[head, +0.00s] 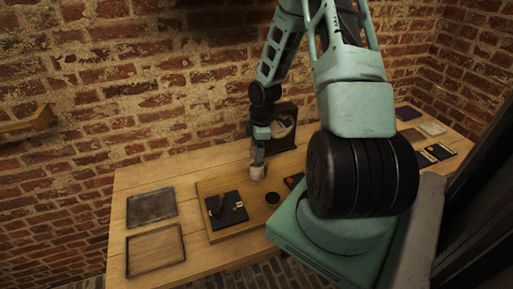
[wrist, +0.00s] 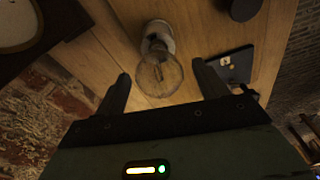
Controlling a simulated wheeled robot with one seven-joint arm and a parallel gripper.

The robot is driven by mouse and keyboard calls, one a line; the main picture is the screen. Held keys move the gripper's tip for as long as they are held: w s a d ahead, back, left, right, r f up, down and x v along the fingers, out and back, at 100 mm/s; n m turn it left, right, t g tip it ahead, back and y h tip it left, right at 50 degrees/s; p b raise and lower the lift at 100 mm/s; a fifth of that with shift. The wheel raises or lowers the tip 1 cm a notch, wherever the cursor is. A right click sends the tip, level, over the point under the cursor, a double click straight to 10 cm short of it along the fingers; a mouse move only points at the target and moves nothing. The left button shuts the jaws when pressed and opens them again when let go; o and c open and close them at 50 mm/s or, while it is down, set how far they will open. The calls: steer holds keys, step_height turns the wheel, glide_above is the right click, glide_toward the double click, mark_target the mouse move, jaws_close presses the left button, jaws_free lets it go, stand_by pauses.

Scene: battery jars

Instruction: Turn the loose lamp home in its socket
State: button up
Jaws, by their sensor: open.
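The lamp is a clear glass bulb (wrist: 160,76) in a pale round socket (wrist: 157,36) on the wooden board. In the wrist view the bulb lies between the two dark fingers of my gripper (wrist: 161,71), with a gap visible on each side. My gripper is open. In the head view my gripper (head: 258,155) is over the pale socket (head: 257,173), and the glass is hard to make out there. I cannot tell how deep the bulb sits in the socket.
The board (head: 206,188) also bears a black switch plate (head: 227,213) and a black round piece (head: 272,199). A dark box with a dial (head: 283,128) stands behind. Two trays (head: 151,206) (head: 181,246) lie at left. Several flat items (head: 433,128) lie at right.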

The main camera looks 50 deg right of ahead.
steer(key=shift+c, duration=0.3)
steer(key=c, duration=1.1)
steer(key=shift+o, duration=0.2)
steer(key=m+b, duration=0.1)
steer(key=m, duration=0.3)
steer(key=shift+f, duration=0.1)
steer(key=shift+d+m+h, duration=0.1)
steer(key=shift+m+h, duration=0.2)
steer(key=shift+m, duration=0.9)
steer(key=shift+w+m, duration=0.1)
steer(key=shift+m, duration=0.9)
steer(key=m, duration=0.4)
steer(key=shift+h+b, duration=0.4)
